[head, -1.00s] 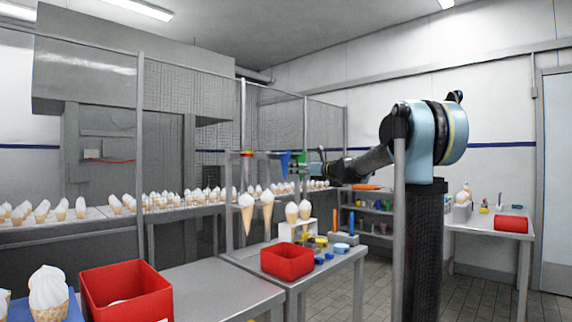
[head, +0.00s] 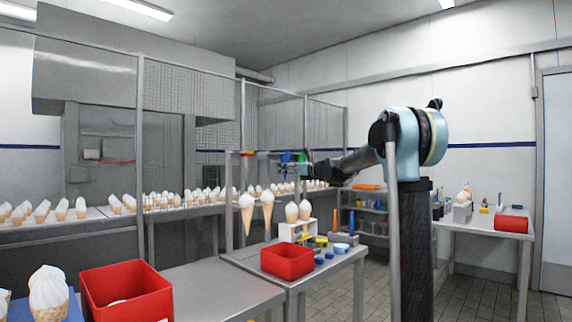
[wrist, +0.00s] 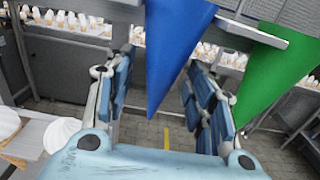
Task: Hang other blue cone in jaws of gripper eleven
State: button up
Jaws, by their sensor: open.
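A blue cone (wrist: 178,40) hangs point down in the wrist view, its top cut off by the frame. It also shows small at the rack in the head view (head: 286,157). My gripper (wrist: 162,68) is open, with one finger left of the blue cone and one right of it. I cannot tell whether either finger touches it. A green cone (wrist: 262,72) hangs point down just right of the right finger, near a grey bar (wrist: 245,31). In the head view my gripper (head: 292,169) partly covers both cones. No number for gripper eleven is readable.
An orange-red cone (head: 247,154) hangs farther left on the rack. Ice cream cones (head: 267,208) stand or hang below it. A red bin (head: 287,261) is on the table (head: 335,262), with small coloured parts beside it. Another red bin (head: 126,292) is nearer.

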jog(key=c, duration=0.9)
jog(key=shift+r, duration=0.45)
jog(key=shift+d, duration=0.1)
jog(key=shift+v, duration=4.15)
jog(key=shift+s, duration=0.1)
